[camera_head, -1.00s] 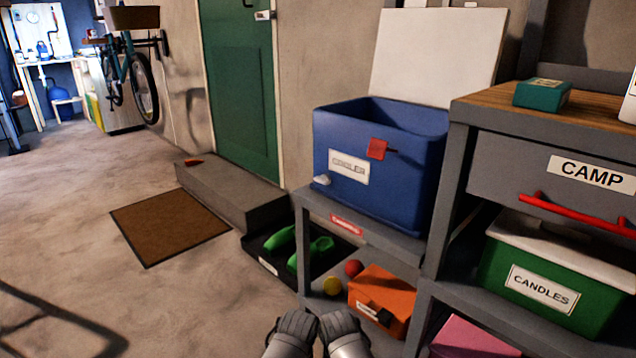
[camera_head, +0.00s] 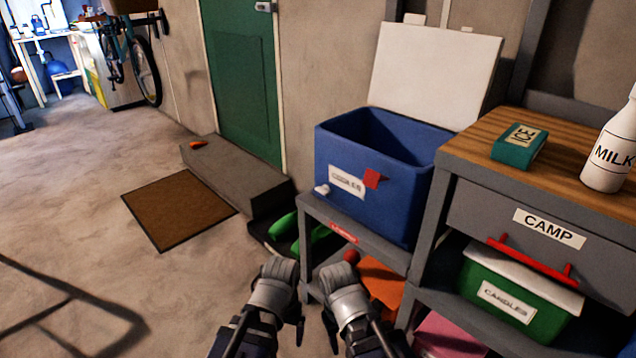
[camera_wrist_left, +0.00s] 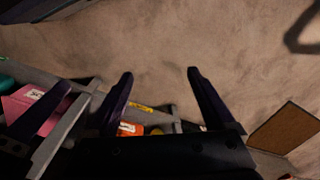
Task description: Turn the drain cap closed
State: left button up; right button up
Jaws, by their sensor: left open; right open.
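The blue cooler (camera_head: 362,195) stands on the grey shelf unit, its white lid (camera_head: 432,75) up. A small white drain cap (camera_head: 322,190) sits low at the left end of its front. Whether the cap is turned open or closed is too small to tell. My left gripper (camera_head: 274,292) is below and left of the cooler, in front of the shelf and apart from the cap. In the left wrist view its two fingers (camera_wrist_left: 160,80) are spread with nothing between them. My right gripper (camera_head: 345,295) is beside it, below the cooler, open and touching nothing visible.
A grey shelf unit with the CAMP drawer (camera_head: 550,228), its red handle (camera_head: 530,262) and a green bin (camera_head: 510,303) stands at right. A milk bottle (camera_head: 612,152) stands on top. Floor is clear left, around the brown mat (camera_head: 178,207).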

pick_arm(q)
jog(key=w+a+f+n+t+h+b, duration=0.1)
jog(key=w+a+f+n+h+b, duration=0.1)
jog(key=w+f+n+h+b, duration=0.25)
jog(key=n+t+h, duration=0.9)
jog(key=n+t, duration=0.3)
jog(key=n, duration=1.3)
send_near(320, 191)
jog(key=w, duration=0.1)
jog(key=shift+s+d+b+x, duration=0.1)
jog(key=shift+b+x, duration=0.15)
jog(key=shift+x, duration=1.85)
jog(key=shift+s+d+b+x, duration=0.15)
jog(key=shift+b+x, duration=0.05)
jog(key=shift+x, duration=1.9)
jog(key=shift+c, duration=0.3)
jog(key=c, duration=1.3)
